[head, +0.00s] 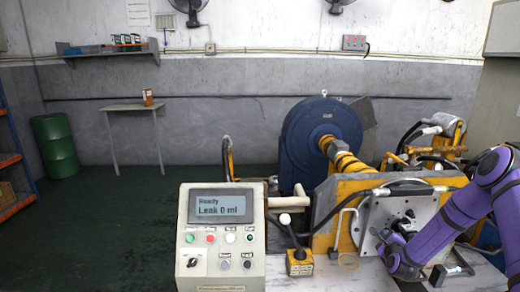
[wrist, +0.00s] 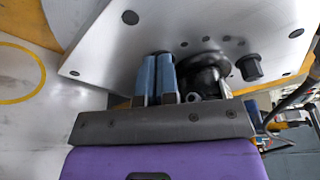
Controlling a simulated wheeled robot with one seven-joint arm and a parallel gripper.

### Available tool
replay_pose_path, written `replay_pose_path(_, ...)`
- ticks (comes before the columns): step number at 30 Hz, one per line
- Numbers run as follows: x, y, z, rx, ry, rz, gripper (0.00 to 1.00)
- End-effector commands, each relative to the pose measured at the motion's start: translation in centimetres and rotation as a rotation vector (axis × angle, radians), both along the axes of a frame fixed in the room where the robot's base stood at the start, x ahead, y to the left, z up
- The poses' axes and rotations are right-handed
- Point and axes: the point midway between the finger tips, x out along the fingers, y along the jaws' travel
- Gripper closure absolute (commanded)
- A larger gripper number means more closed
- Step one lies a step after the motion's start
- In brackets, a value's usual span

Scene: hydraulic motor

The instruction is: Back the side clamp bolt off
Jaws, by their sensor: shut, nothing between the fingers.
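A bright metal plate (wrist: 130,45) fills the upper wrist view, and in the head view the plate (head: 425,212) stands upright on the yellow rig. A dark hex-headed bolt (wrist: 249,68) sticks out of it, right of a round black fitting (wrist: 203,72). Smaller dark bolt heads and holes dot the plate. I cannot tell for certain which bolt is the side clamp bolt. My gripper (wrist: 160,60) has its two blue fingers together, empty, left of the black fitting and apart from the hex-headed bolt. In the head view, my purple arm largely hides the gripper.
A control box (head: 222,235) reads "Ready, Leak 0 ml". A lever with a white knob (head: 285,219) stands on a yellow base left of the plate. Black hoses (head: 405,187) run above the plate. A blue round housing (head: 318,135) stands behind. Open floor lies at left.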

Motion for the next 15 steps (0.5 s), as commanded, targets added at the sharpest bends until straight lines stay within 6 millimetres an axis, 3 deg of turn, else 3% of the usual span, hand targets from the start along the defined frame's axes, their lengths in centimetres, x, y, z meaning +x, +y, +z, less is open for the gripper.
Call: replay_pose_path(15, 0.94, 0.05, 0.47, -0.002, -0.011, 0.002, 1.0)
